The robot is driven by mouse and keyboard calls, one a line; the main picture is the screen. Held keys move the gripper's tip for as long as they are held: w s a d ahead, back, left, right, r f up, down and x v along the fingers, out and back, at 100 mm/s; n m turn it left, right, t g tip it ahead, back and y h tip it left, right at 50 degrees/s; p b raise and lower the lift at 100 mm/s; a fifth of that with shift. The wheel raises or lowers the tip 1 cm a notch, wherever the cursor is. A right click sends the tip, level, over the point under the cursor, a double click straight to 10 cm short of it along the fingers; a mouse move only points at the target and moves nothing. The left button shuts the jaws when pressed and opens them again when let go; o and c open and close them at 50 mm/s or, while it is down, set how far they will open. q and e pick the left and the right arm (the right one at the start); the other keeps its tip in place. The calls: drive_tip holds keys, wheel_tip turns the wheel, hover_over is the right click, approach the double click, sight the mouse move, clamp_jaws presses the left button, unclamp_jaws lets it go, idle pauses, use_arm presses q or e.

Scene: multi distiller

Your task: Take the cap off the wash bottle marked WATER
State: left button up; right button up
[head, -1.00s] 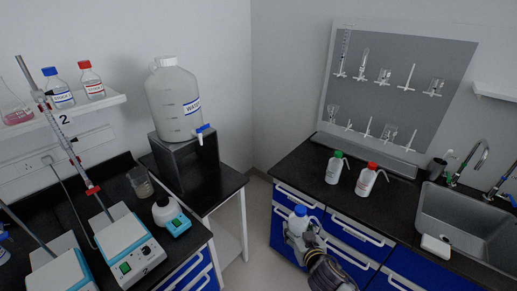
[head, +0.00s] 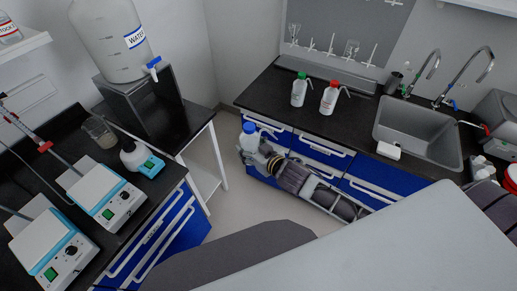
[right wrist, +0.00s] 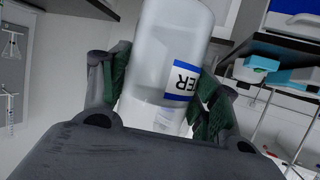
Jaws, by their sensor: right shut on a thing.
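The wash bottle with a blue cap (head: 249,128) is in my right gripper (head: 251,148), in front of the left end of the blue-drawer counter. The cap sits on the bottle and a bent spout comes off to its right. In the right wrist view the whitish bottle (right wrist: 150,75) stands between the two dark green finger pads, and its blue-edged label shows the letters "ER"; the cap is out of that view. My right gripper is shut on the bottle's body. My left gripper is not seen in any view.
Green-capped (head: 299,90) and red-capped (head: 329,97) wash bottles stand on the right counter (head: 265,95), near a sink (head: 420,130). A large water carboy (head: 110,45) stands on a stand at left. Hot plates (head: 108,195) occupy the left bench. Floor shows between the benches.

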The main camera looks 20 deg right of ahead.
drive_tip(key=a+r+n+g+y, duration=0.2)
drive_tip(key=a+r+n+y, duration=0.3)
drive_tip(key=a, duration=0.5)
drive_tip(key=shift+w+r+g, duration=0.4)
drive_tip(key=shift+r, duration=0.6)
